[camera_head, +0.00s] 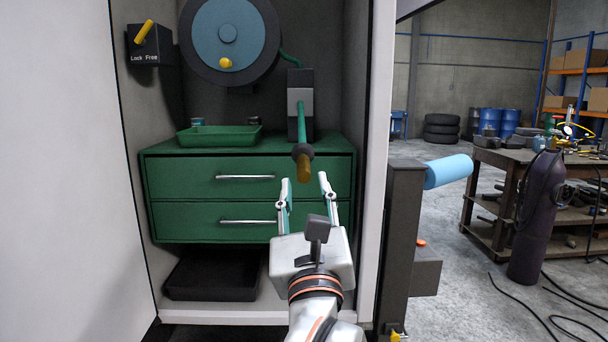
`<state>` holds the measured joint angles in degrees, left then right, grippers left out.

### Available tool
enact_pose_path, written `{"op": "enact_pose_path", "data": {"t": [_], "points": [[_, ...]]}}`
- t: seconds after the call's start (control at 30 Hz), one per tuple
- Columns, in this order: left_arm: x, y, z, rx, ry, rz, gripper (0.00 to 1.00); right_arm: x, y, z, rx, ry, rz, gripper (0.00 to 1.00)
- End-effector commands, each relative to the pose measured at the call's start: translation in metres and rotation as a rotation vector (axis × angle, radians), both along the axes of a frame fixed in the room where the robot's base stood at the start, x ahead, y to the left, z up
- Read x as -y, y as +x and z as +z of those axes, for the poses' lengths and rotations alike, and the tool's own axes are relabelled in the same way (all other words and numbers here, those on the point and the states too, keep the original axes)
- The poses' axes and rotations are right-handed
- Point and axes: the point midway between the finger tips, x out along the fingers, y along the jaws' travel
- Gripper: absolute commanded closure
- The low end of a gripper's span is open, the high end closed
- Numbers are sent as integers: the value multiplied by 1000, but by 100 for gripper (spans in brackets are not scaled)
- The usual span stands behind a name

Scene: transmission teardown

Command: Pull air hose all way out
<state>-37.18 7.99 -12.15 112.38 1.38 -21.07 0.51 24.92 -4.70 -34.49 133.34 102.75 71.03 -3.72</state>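The air hose is a thin green line. It leaves the dark round reel (228,38) with its blue hub, and a short green length (301,122) shows below the grey guide block (300,98). The hose ends in a dark collar and a brass-coloured tip (303,166) that points toward me. My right gripper (304,186) is just below and around the tip in the picture, fingers spread apart. I cannot tell whether it touches the tip; nothing is visibly clamped. My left gripper is not in view.
A green drawer cabinet (180,208) stands under the reel, with a green tray (218,137) on top. A "Lock Free" lever (146,33) is at upper left. White cabinet walls stand on both sides. A workbench (510,160) and purple cylinder (538,215) are at right.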

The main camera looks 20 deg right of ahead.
Motion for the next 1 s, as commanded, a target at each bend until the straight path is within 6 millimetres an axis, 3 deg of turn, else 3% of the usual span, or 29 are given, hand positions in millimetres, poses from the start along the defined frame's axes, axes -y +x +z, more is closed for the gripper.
{"op": "enact_pose_path", "data": {"t": [0.13,0.33,0.87,1.0], "points": [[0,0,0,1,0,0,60,-7,-26,-12,-2,0,2,66],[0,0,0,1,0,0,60,-12,-47,-20,0,0,0,66],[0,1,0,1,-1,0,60,-12,-52,-22,0,-1,-3,66],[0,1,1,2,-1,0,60,0,-52,-29,9,-74,-78,66]]}}
